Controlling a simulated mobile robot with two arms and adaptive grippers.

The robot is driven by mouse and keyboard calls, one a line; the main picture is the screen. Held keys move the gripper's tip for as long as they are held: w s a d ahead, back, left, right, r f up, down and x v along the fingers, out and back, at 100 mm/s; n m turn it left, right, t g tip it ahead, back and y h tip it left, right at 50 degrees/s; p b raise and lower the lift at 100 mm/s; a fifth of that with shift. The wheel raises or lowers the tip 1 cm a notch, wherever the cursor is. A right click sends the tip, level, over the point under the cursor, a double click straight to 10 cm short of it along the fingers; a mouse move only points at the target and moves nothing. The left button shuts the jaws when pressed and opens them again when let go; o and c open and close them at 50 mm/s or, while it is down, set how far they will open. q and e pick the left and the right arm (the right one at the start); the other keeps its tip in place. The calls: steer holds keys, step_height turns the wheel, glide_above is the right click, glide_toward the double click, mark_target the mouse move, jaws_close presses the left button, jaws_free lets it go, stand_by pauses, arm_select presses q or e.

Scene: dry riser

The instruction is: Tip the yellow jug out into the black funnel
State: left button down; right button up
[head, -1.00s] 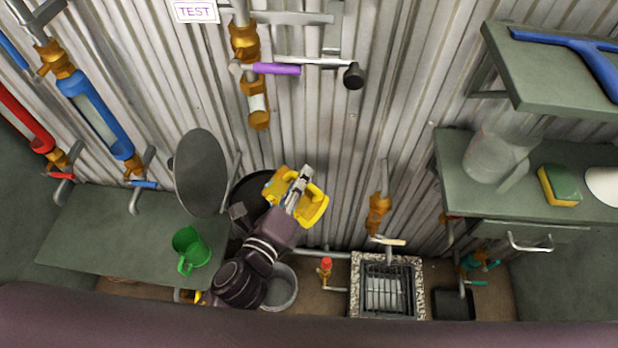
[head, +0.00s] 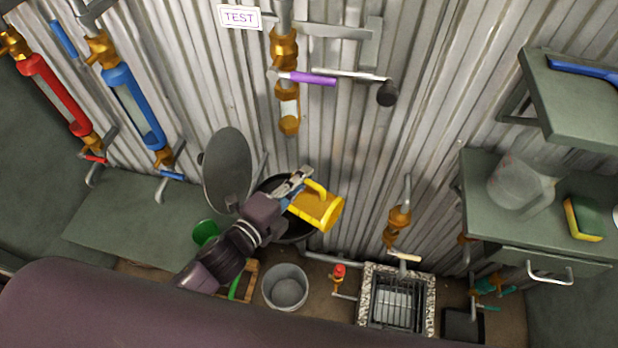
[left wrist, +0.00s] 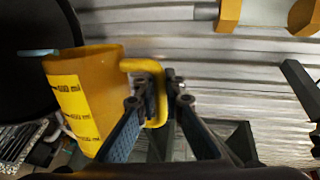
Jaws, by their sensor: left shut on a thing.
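The yellow jug (head: 320,212) lies tilted on its side over the right part of the black funnel (head: 272,187), with its flat base to the right. My left gripper (head: 301,181) is shut on the jug's handle. In the left wrist view the jug (left wrist: 85,100) shows its ml scale, and a short light-blue streak like liquid leaves its lip against the black round funnel (left wrist: 35,25). The jug and my arm hide much of the funnel. My right gripper is not in view.
A grey round lid (head: 228,170) stands open left of the funnel. A green mug (head: 206,232) is partly behind my arm. A grey bucket (head: 285,288) and a grated drain (head: 397,300) are on the floor. A valve pipe (head: 287,90) hangs above.

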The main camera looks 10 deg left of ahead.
arm_select(q)
steer(key=shift+w+a+n+h+p, duration=0.15)
steer(key=shift+w+a+n+p, duration=0.15)
steer(key=shift+a+n, duration=0.35)
steer(key=shift+w+a+n+h+p, duration=0.2)
steer(key=shift+w+a+n, duration=0.2)
steer(key=shift+a, duration=0.4)
steer(key=shift+w+a+n+h+p, duration=0.15)
steer(key=shift+w+a+n+p, duration=0.1)
steer(key=shift+a+n, duration=0.4)
steer(key=shift+a, duration=0.1)
stand_by(1.3)
